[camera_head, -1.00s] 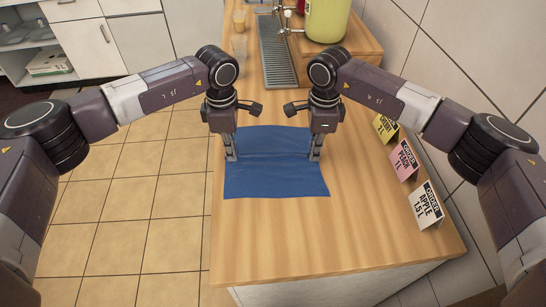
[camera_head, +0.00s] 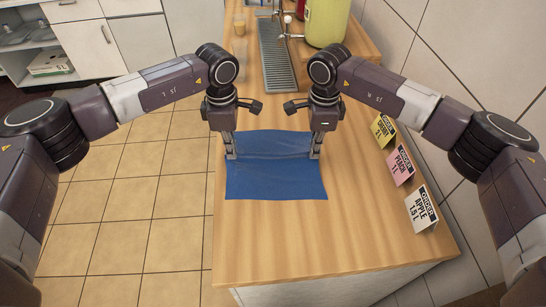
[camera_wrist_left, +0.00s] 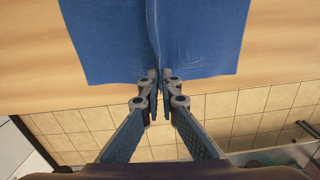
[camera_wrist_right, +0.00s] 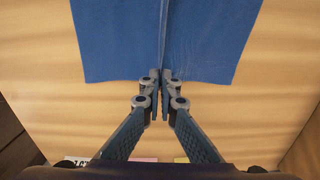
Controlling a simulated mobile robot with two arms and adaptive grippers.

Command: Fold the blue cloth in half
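The blue cloth (camera_head: 276,180) lies on the wooden counter, with a raised crease running across its middle from left to right. My left gripper (camera_head: 231,155) points down at the cloth's left edge, at the crease. In the left wrist view its fingertips (camera_wrist_left: 160,76) are close together on the cloth's edge (camera_wrist_left: 110,40), pinching the ridge. My right gripper (camera_head: 315,155) is at the right edge, level with the left one. In the right wrist view its fingertips (camera_wrist_right: 161,76) are likewise together on the ridge of the cloth (camera_wrist_right: 115,45).
Yellow, pink and white order cards (camera_head: 420,209) stand along the right side of the counter (camera_head: 330,250). A drip tray (camera_head: 275,55) and a yellow-green container (camera_head: 327,22) are at the back. The counter in front of the cloth is clear.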

